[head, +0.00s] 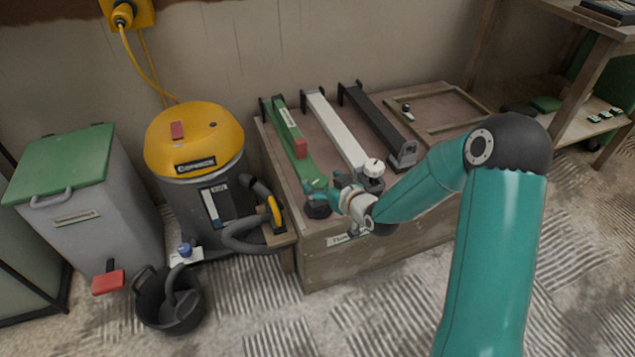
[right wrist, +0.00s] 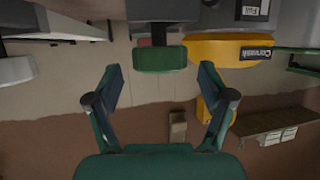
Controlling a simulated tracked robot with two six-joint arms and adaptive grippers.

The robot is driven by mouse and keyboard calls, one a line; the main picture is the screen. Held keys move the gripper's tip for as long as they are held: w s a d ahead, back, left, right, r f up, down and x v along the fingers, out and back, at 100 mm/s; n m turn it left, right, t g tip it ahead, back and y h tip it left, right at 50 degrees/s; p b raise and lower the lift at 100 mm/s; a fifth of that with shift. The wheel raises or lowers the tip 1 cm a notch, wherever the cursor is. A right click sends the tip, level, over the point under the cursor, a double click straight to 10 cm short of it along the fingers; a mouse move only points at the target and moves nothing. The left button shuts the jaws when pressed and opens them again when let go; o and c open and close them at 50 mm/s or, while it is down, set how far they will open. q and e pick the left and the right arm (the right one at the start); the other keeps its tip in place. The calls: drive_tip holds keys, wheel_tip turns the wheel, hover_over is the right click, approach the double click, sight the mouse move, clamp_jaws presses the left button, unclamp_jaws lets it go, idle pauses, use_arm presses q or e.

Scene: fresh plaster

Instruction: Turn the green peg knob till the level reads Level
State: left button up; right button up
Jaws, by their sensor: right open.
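The green beam (head: 297,145) lies first in a row of three on the wooden bench. A pale strip (head: 287,120) and a red block (head: 300,148) sit on top of it; I cannot read any level on them. My right gripper (head: 322,196) is at its near end, beside a dark round piece (head: 317,209); I cannot tell whether that is the green peg knob. In the right wrist view, which looks upside down, my right gripper (right wrist: 161,88) is open and empty. A green block (right wrist: 158,58) shows beyond the gap between the fingers. My left gripper is out of view.
A white beam (head: 335,127) with a round white knob (head: 374,168) and a black beam (head: 377,124) lie to the right on the bench (head: 340,265). A yellow-topped vacuum (head: 195,140) stands close on the left, its hose near the bench corner. A black bucket (head: 170,312) is on the floor.

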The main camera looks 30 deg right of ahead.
sight(320, 181)
drive_tip(key=shift+x, duration=1.5)
drive_tip(key=c, duration=1.2)
drive_tip(key=shift+o, duration=0.2)
drive_tip(key=shift+d+n+y, duration=0.1)
drive_tip(key=shift+n+y, duration=0.2)
drive_tip(key=shift+r+n+y, duration=0.15)
drive_tip(key=shift+n+y, duration=0.35)
drive_tip(key=shift+y, duration=0.1)
drive_tip(key=n+g+y+p, duration=0.1)
drive_tip(key=n+y+p, duration=0.2)
drive_tip(key=p, duration=0.4)
drive_tip(key=shift+r+n+y, duration=0.15)
drive_tip(key=shift+n+y, duration=0.25)
drive_tip(key=shift+y, duration=0.2)
drive_tip(key=shift+f+n+g+y+p, duration=0.25)
drive_tip(key=shift+n+g+y+p, duration=0.15)
drive_tip(key=shift+n+y+p, duration=0.45)
drive_tip(key=shift+m, duration=0.25)
